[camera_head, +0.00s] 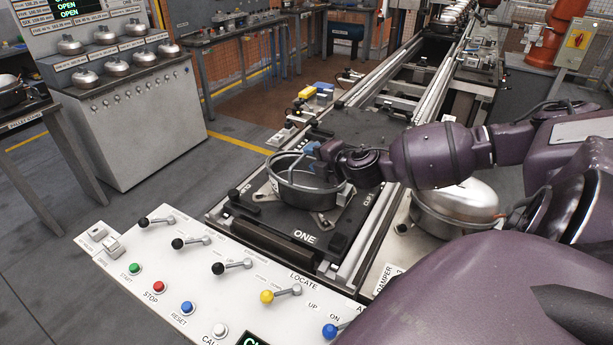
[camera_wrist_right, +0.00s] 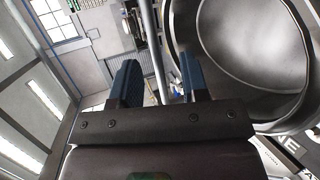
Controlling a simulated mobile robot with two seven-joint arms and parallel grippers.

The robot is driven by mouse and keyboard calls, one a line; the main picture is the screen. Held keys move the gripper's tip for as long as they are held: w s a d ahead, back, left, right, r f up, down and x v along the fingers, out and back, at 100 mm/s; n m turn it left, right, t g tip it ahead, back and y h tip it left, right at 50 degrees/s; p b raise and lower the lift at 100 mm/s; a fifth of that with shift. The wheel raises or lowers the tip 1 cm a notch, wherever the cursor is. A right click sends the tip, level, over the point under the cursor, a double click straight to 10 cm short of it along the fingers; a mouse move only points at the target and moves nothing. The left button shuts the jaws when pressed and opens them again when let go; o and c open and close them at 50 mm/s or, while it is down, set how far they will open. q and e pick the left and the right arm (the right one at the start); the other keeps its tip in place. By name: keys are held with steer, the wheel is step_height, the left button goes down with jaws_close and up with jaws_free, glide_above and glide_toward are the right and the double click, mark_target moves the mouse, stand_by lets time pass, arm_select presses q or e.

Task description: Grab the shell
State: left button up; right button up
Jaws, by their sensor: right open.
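An open, round grey metal shell (camera_head: 301,190) sits on the black pallet marked ONE (camera_head: 262,215) in the head view. My right gripper (camera_head: 316,158), with blue fingers, is at the shell's far rim. In the right wrist view the gripper (camera_wrist_right: 160,82) is open, its two fingers apart. The shell (camera_wrist_right: 250,45) fills the right side there, and the right-hand finger overlaps its edge. I cannot tell whether a finger touches the shell wall. My left gripper is out of view.
A control panel (camera_head: 185,290) with levers and buttons stands in front of the pallet. A silver domed compressor (camera_head: 462,203) lies right of the pallet, below my right arm. Conveyor rails (camera_head: 385,85) run to the back. A grey cabinet (camera_head: 135,125) with several domed parts stands left.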

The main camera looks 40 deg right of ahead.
mark_target(301, 154)
steer(key=x, duration=0.5)
steer(key=shift+w+b, duration=0.3)
steer(key=shift+b, duration=0.05)
steer(key=shift+r, duration=0.1)
jaws_close()
stand_by(1.2)
steer(key=shift+r, duration=0.15)
